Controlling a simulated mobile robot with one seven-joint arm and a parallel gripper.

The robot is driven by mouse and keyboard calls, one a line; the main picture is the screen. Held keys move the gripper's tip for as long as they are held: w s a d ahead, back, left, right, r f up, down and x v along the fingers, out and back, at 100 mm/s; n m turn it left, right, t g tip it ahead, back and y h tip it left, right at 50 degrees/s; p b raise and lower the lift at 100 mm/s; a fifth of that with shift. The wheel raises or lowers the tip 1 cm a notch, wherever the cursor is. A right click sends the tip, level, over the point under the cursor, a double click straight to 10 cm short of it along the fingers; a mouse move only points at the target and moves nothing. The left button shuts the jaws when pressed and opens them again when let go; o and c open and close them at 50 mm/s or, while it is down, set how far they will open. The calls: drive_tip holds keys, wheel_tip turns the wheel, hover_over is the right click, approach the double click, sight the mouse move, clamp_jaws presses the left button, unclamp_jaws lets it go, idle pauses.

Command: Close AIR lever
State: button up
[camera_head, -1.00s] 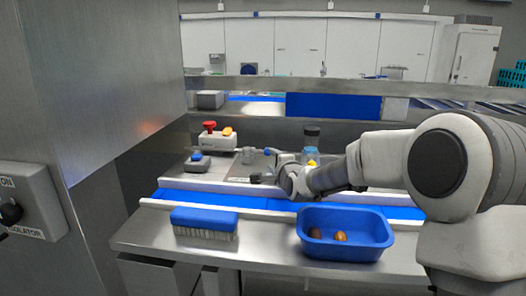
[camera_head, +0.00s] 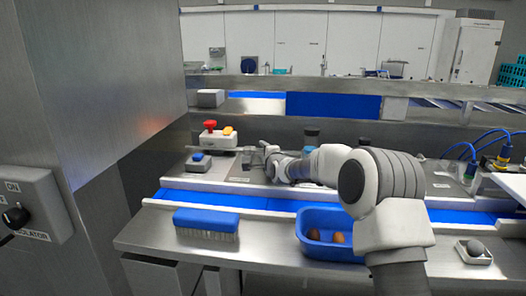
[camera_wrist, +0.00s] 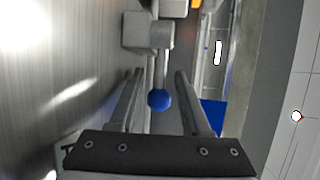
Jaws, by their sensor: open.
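In the wrist view, a lever with a round blue knob (camera_wrist: 159,99) extends from a grey valve block (camera_wrist: 148,35). The knob shows between the two fingers of my gripper (camera_wrist: 157,88), with a visible gap on both sides. My gripper is open and holds nothing. In the head view, my gripper (camera_head: 268,157) is over the back of the steel bench, right of the button box. There the lever is too small and too covered by my gripper to make out. I cannot read an AIR label.
A box with a red button (camera_head: 210,125) and a blue-topped block (camera_head: 198,162) stand left of my gripper. A blue brush (camera_head: 206,222) and a blue tray (camera_head: 312,240) holding brown dates sit at the front. A steel wall (camera_head: 95,80) with an isolator switch (camera_head: 15,215) is at left.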

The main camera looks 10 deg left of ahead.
clamp_jaws()
